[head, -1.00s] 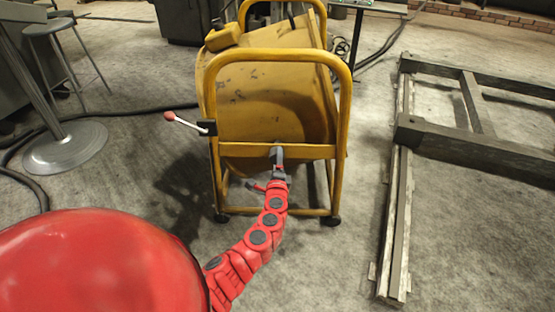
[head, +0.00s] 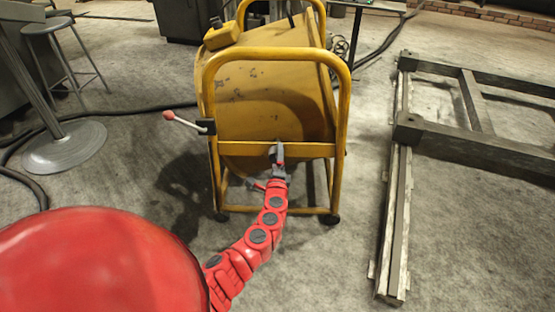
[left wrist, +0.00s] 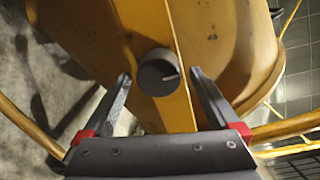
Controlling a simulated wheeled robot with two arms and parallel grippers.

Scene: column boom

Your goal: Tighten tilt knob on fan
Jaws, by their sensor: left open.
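The fan is a yellow drum (head: 262,95) in a yellow tube frame (head: 215,100), standing on the floor ahead. In the head view the knob is hidden or merges with my gripper. My left gripper (head: 278,152) is at the frame's front crossbar. In the left wrist view its fingers (left wrist: 160,76) are open, one on each side of the knob, with visible gaps. My right gripper is not in view.
A red-tipped lever (head: 185,122) sticks out from the frame's left side. A stool (head: 55,35) and a round pole base (head: 64,146) stand at left. A dark hose (head: 140,109) runs along the floor. A heavy dark frame (head: 470,145) lies at right.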

